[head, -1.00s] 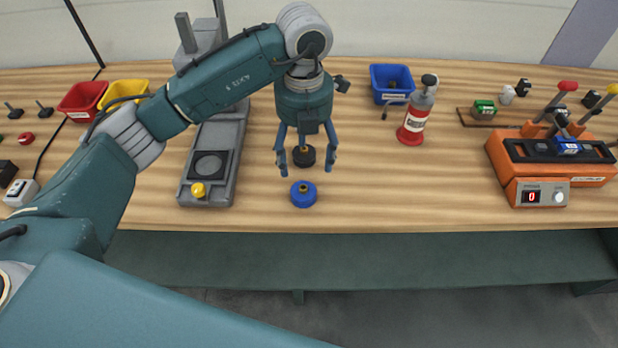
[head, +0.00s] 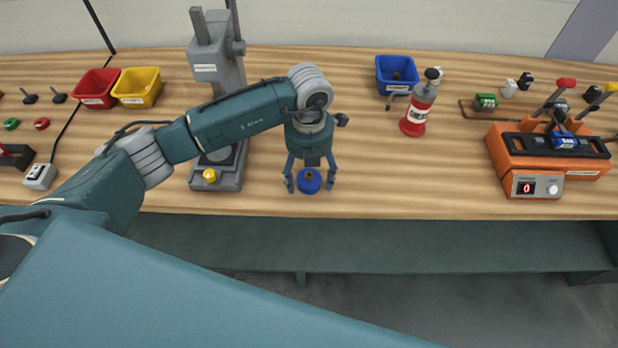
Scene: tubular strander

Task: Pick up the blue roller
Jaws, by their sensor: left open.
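My left gripper (head: 310,187) is open, pointing down, with one finger on each side of the blue roller. I cannot tell whether the fingers touch it. My right gripper is not in view.
A grey press (head: 217,176) with a yellow knob stands just left of the gripper. A red-and-grey bottle (head: 418,112), a blue bin (head: 396,76) and an orange machine (head: 520,180) are to the right. The bench between roller and orange machine is clear.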

